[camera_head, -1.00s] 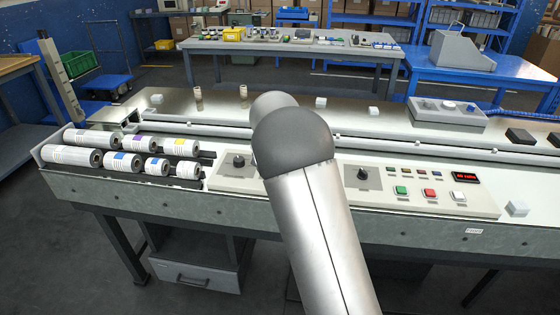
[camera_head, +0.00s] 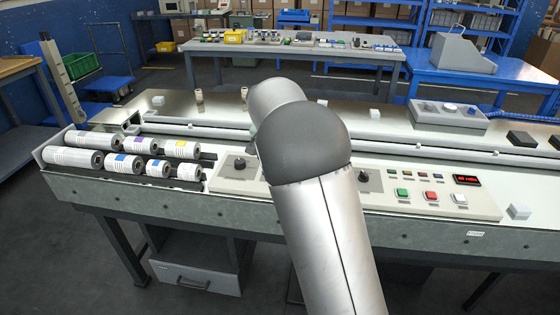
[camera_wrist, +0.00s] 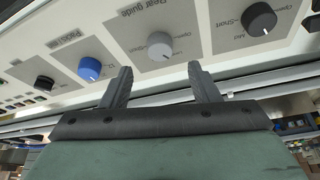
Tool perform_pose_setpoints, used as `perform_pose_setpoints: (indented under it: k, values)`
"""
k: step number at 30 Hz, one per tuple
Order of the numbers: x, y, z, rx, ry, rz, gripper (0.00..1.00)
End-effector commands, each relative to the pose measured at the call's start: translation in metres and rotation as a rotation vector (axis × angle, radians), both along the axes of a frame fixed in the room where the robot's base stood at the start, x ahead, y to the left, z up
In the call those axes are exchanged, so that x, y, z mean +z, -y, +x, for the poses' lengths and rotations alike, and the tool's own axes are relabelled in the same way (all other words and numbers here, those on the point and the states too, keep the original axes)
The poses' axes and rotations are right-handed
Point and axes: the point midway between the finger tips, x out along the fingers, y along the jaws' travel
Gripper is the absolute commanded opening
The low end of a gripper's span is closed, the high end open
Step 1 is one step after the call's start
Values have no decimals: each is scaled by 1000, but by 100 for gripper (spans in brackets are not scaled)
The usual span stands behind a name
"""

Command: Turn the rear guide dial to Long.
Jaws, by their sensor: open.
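The rear guide dial (camera_wrist: 160,45) is a round light grey knob on a grey label plate marked "Rear guide", in the upper middle of the wrist view. In the picture the dial lies just above and between the fingertips; no contact shows. In the head view my arm hides the gripper and this dial.
In the wrist view a blue dial (camera_wrist: 89,69) and a black dial (camera_wrist: 44,83) lie left, another black dial (camera_wrist: 258,18) right. In the head view, label rolls (camera_head: 125,160) lie left on the machine, and coloured buttons (camera_head: 432,196) sit right of my arm.

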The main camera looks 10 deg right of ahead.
Motion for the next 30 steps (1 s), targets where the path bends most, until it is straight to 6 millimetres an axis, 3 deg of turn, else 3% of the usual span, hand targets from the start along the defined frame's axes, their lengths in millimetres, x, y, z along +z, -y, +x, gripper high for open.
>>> perform_pose_setpoints:
  k: [6, 13, 18, 30]
  values:
    - [52, -13, -17, 2, 4, 1, 55]
    - [88, -22, -29, 2, 2, 1, 55]
    - [98, -24, -34, 1, -2, 0, 55]
    - [101, -21, -39, 7, -9, 4, 55]
